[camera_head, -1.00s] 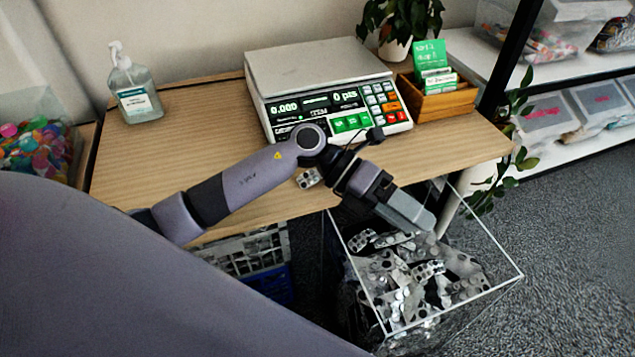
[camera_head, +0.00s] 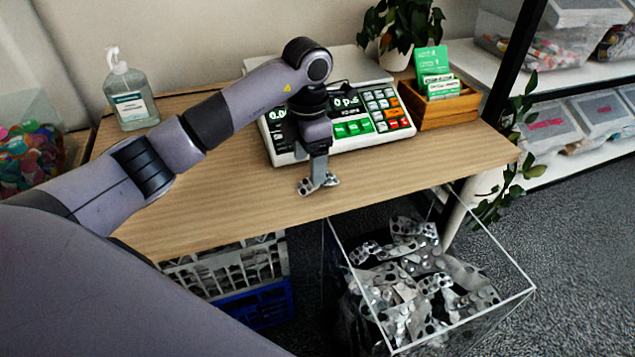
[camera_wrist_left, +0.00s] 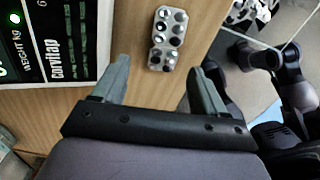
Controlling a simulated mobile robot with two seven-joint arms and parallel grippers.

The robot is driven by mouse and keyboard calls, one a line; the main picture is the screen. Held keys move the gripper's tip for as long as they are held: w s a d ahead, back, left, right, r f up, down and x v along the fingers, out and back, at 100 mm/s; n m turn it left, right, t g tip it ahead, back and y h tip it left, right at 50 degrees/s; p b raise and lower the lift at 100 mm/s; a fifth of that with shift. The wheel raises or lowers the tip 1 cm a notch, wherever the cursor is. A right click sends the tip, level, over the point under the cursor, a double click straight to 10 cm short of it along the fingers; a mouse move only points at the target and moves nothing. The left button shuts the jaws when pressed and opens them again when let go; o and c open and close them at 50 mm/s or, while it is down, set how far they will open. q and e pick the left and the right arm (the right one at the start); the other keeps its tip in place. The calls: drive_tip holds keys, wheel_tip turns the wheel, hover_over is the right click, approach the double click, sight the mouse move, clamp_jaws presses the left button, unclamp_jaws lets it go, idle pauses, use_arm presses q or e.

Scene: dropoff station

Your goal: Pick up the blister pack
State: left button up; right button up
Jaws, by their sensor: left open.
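A silver blister pack (camera_head: 318,186) with dark round pockets lies on the wooden table in front of the scale. In the left wrist view the blister pack (camera_wrist_left: 167,38) lies flat, ahead of the fingertips and roughly between their lines. My left gripper (camera_head: 318,172) points down just above the pack and partly covers it in the head view. In the left wrist view my left gripper (camera_wrist_left: 155,75) has its two grey fingers wide apart with nothing between them.
The counting scale (camera_head: 350,130) stands right behind the pack. A clear bin (camera_head: 455,308) of blister packs stands below the table's front edge. A sanitizer bottle (camera_head: 131,95) stands at the left, a wooden card box (camera_head: 440,107) at the right. The table's front right is clear.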

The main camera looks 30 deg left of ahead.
sight(304, 187)
use_arm(q)
drive_tip(key=f, duration=0.3)
drive_tip(key=shift+d+f, duration=0.25)
drive_tip(key=shift+f, duration=0.15)
drive_tip(key=c, duration=1.2)
drive_tip(key=shift+o, duration=0.2)
